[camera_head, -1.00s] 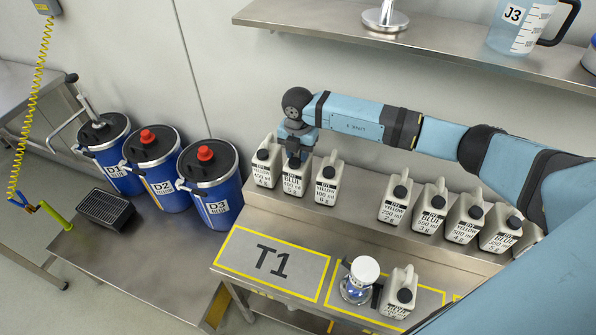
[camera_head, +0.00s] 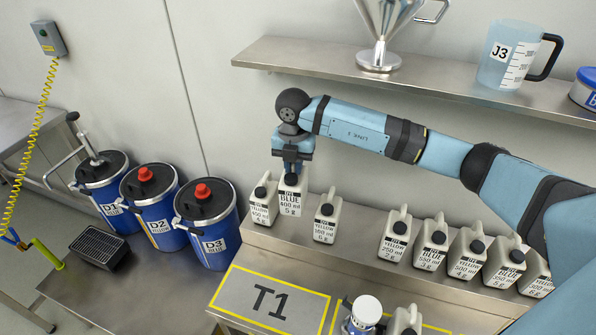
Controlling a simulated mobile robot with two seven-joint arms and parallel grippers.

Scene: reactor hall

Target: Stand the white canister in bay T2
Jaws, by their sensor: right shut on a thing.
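My right gripper (camera_head: 291,161) is shut on a white canister (camera_head: 291,198) labelled blue, 400 ml, 5 g. The canister is upright and looks raised a little above the back ledge, between two yellow-labelled canisters. Its lower edge is close to them. The bay right of T1 shows only in part at the bottom edge, with its yellow border (camera_head: 333,316); its label is hidden. A white-topped blue and clear item (camera_head: 365,311) and another white canister (camera_head: 404,321) stand there. My left gripper is out of view.
White canisters stand left (camera_head: 263,202) and right (camera_head: 326,219) of the held one, and several more (camera_head: 432,243) line the ledge farther right. Bay T1 (camera_head: 270,301) is empty. Blue drums (camera_head: 208,223) stand at left. A shelf (camera_head: 310,60) hangs above.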

